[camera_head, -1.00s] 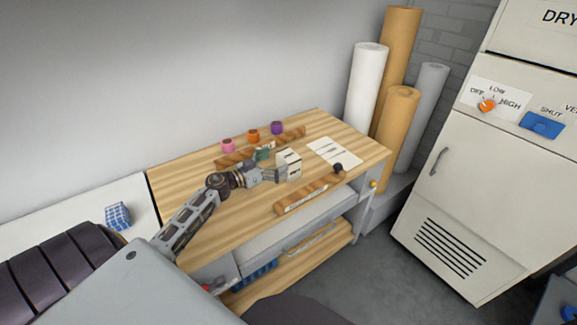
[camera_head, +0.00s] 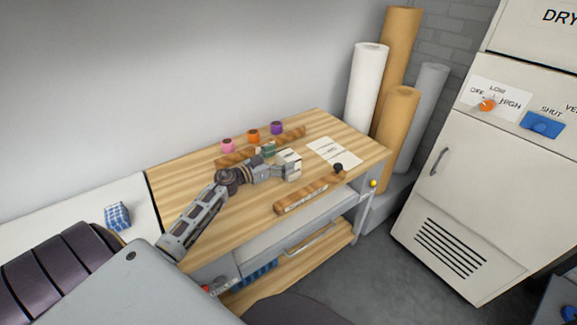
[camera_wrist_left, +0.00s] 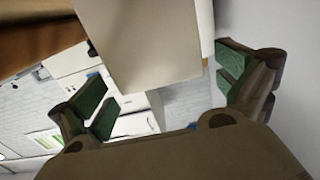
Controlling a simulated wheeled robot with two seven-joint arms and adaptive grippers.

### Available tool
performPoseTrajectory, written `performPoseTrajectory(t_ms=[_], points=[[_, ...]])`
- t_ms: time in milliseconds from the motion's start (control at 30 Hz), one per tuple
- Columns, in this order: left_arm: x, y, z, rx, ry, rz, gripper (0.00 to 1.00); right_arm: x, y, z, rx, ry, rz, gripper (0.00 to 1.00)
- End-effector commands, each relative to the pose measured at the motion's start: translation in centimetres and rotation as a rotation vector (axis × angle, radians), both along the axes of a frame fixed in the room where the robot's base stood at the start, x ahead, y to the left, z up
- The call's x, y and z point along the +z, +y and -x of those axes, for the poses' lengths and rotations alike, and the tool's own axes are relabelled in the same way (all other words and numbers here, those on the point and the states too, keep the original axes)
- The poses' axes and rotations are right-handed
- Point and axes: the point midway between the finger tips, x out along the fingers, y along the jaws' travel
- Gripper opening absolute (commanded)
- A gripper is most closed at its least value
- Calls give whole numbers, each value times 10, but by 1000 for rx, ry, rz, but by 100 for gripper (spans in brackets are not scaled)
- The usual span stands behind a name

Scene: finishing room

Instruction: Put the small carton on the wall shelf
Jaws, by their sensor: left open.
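The small cream carton (camera_head: 293,166) stands on the wooden bench top. In the left wrist view the pale carton (camera_wrist_left: 150,45) fills the upper middle, between the directions of the two green-padded fingers. My left gripper (camera_head: 282,162) is open and right at the carton, with its fingers about its sides. In the wrist view the left gripper (camera_wrist_left: 165,88) shows a gap at the right finger; contact at the left one cannot be told. My right gripper is not in view. No wall shelf can be made out.
Tall rolls (camera_head: 367,85) stand beyond the bench. The bench's front left is clear.

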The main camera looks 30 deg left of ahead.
Motion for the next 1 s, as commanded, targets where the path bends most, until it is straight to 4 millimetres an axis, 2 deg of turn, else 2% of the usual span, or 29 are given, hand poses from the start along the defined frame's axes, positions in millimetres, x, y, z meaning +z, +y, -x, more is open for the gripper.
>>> performPoseTrajectory(t_ms=[233, 467, 733, 933, 1000], points=[[1, -6, -18, 0, -1, 2, 100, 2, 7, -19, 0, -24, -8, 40], [0, -11, -26, 0, 0, 0, 100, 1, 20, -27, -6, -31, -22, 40], [0, -11, -27, 0, 0, 0, 100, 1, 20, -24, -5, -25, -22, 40], [0, -11, -27, 0, 0, 0, 100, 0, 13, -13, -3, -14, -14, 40], [0, -11, -27, 0, 0, 0, 94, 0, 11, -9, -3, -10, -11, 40]])
